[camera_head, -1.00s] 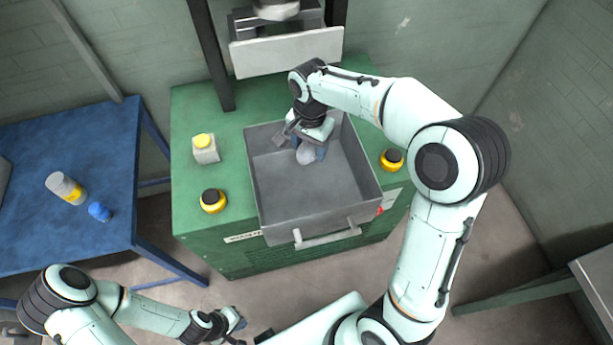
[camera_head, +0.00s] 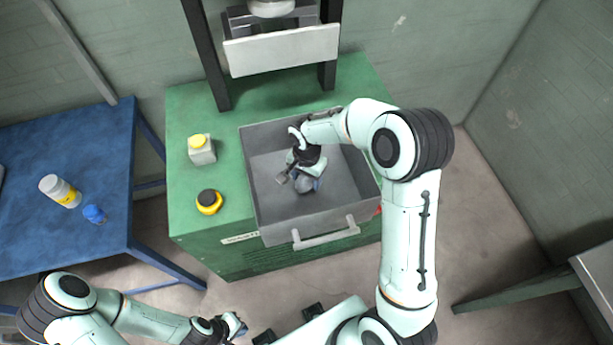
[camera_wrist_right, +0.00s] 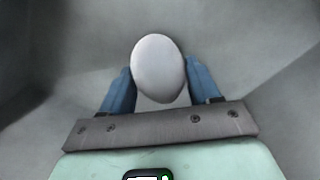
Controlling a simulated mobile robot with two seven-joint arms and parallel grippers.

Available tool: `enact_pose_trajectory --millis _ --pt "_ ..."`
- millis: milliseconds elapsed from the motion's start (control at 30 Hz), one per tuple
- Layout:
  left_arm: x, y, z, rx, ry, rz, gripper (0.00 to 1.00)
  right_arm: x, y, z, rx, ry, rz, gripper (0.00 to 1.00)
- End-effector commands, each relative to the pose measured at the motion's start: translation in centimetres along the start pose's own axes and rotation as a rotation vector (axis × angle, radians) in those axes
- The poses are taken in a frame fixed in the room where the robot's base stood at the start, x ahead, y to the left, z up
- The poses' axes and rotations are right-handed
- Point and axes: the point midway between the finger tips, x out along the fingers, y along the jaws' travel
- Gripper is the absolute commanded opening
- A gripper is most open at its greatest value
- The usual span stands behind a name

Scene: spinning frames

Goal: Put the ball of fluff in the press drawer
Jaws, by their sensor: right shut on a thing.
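The ball of fluff (camera_wrist_right: 158,68) is a pale grey-white egg-shaped lump between the blue fingers of my right gripper (camera_wrist_right: 160,85) in the right wrist view. My right gripper (camera_head: 305,186) is shut on it, inside the grey press drawer (camera_head: 352,222). The ball (camera_head: 306,186) is partly hidden by the gripper in the head view. Whether it touches the drawer floor I cannot tell. The drawer is pulled open at the front of the green press. My left gripper (camera_head: 237,326) is low at the bottom of the head view, away from the press; its jaw opening is unclear.
The green press (camera_head: 190,230) carries a yellow-capped box (camera_head: 201,150) and a yellow-black button (camera_head: 209,201) left of the drawer. A white plate (camera_head: 282,50) hangs behind. A blue table (camera_head: 40,140) at left holds a bottle (camera_head: 60,190) and a blue item (camera_head: 94,214).

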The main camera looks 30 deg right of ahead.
Motion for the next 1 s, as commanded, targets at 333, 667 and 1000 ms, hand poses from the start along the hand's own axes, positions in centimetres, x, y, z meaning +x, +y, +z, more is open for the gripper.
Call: enact_pose_trajectory --millis 333,667,1000 --pt "0.4 -0.2 0.2 -0.001 -0.003 -0.001 0.00 0.4 0.0 0.0 0.000 -0.001 0.001 0.68" --pt "0.3 -0.2 0.1 -0.001 -0.002 -0.001 0.00 0.2 0.0 0.0 0.000 0.000 0.000 0.87" --pt "-0.3 0.2 -0.2 0.001 0.002 0.001 0.00 -4.3 -0.1 -0.1 0.000 0.004 -0.005 0.87"
